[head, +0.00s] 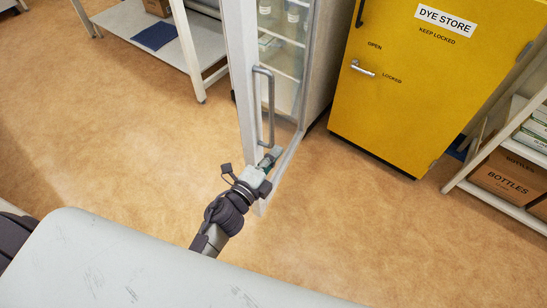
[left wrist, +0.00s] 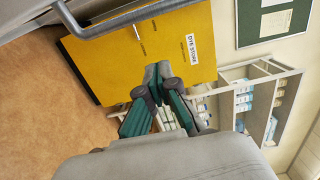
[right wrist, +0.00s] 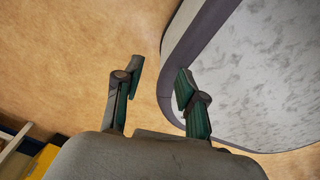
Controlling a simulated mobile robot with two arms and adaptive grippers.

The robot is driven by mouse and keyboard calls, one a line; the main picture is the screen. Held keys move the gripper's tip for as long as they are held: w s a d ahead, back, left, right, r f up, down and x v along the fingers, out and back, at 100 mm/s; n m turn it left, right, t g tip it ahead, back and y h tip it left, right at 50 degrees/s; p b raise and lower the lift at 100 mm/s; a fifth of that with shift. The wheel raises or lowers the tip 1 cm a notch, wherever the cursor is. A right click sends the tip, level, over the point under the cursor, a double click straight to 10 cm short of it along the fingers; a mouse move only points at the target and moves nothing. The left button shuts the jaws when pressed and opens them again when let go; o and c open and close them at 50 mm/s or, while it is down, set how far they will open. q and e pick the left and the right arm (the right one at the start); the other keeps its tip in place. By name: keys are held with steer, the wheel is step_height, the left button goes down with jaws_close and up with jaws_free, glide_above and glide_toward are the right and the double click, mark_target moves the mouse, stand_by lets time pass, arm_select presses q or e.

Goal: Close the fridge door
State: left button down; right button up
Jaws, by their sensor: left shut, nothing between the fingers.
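The fridge door (head: 240,80) has a white frame and a glass pane, and it stands open, swung out toward me. Its grey bar handle (head: 266,105) runs upright along the frame. A grey bar that looks like the handle (left wrist: 130,18) crosses the top of the left wrist view. My left gripper (head: 272,157) is shut and empty, just below the handle's lower end, in front of the door's lower part. Its fingertips meet in the left wrist view (left wrist: 157,72). Whether it touches the door cannot be told. My right gripper (right wrist: 160,72) is open and empty, outside the head view.
The fridge (head: 326,45) holds bottles on shelves. A yellow dye store cabinet (head: 420,90) stands right of it, shut. A shelf rack with boxes (head: 510,175) is at the far right. A white bench (head: 200,38) stands left. The floor (head: 130,140) left of the door is clear.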

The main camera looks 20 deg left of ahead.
arm_select(q)
steer(key=x, duration=0.8)
steer(key=shift+s+a+p, duration=0.25)
steer(key=shift+a, duration=0.8)
steer(key=shift+s+a+p, duration=0.2)
steer(key=shift+s+a, duration=0.1)
steer(key=shift+a, duration=0.7)
arm_select(e)
steer(key=shift+s+d+r, duration=0.5)
steer(key=shift+s, duration=0.1)
